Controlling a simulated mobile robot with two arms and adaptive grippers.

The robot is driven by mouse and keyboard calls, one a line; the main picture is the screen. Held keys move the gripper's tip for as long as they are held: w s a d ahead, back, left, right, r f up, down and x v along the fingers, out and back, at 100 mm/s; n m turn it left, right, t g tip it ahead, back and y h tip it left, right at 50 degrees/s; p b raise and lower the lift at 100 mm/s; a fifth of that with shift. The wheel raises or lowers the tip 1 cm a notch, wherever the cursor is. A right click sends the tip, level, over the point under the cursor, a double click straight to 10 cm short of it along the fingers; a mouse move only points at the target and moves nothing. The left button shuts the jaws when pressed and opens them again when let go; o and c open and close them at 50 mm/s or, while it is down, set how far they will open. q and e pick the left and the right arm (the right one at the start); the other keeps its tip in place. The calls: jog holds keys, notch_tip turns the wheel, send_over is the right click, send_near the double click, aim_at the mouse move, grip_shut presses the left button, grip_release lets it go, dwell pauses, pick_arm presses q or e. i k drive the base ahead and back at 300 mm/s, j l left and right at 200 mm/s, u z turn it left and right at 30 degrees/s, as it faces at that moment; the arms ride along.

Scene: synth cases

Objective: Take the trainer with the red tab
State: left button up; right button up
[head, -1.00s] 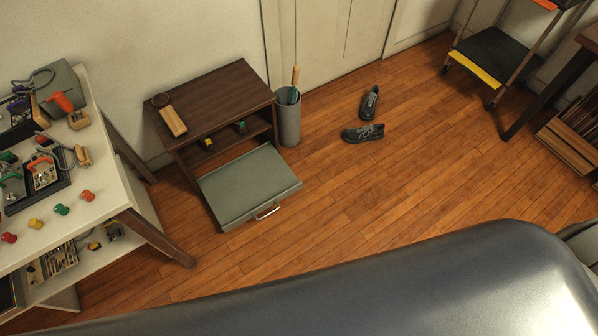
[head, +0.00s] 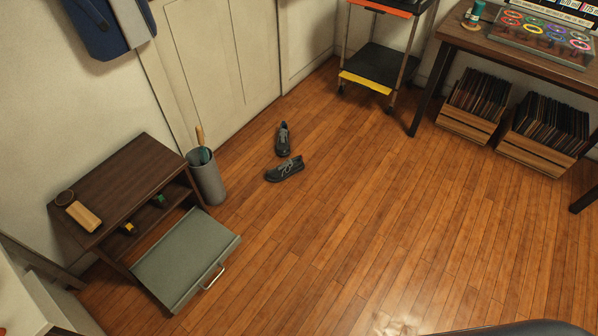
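Two dark grey shoes with pale laces lie on the wooden floor: one shoe (head: 283,139) near the door, the other shoe (head: 285,169) just in front of it, turned sideways. I see no red tab on either. In the low brown shoe bench (head: 128,175) at the left, the open shelf holds small dark items, one with a yellow patch (head: 128,229) and one with a green patch (head: 158,201); they are too small and shaded to tell whether they are trainers. Neither of my grippers is in view.
A grey flap or drawer (head: 180,262) with a handle juts from the bench. A grey umbrella stand (head: 207,180) stands beside it. A trolley (head: 380,72), a table (head: 520,48) and record crates (head: 465,125) stand at the back right. The middle floor is clear.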

aim_at(285, 168)
jog(key=i+l+u, duration=0.1)
jog(key=i, duration=0.4)
jog(key=i+l+u, duration=0.1)
jog(key=i+l, duration=0.2)
jog(key=i, duration=0.15)
jog(key=i+l, duration=0.25)
jog(key=i, duration=0.25)
jog(key=u, duration=0.05)
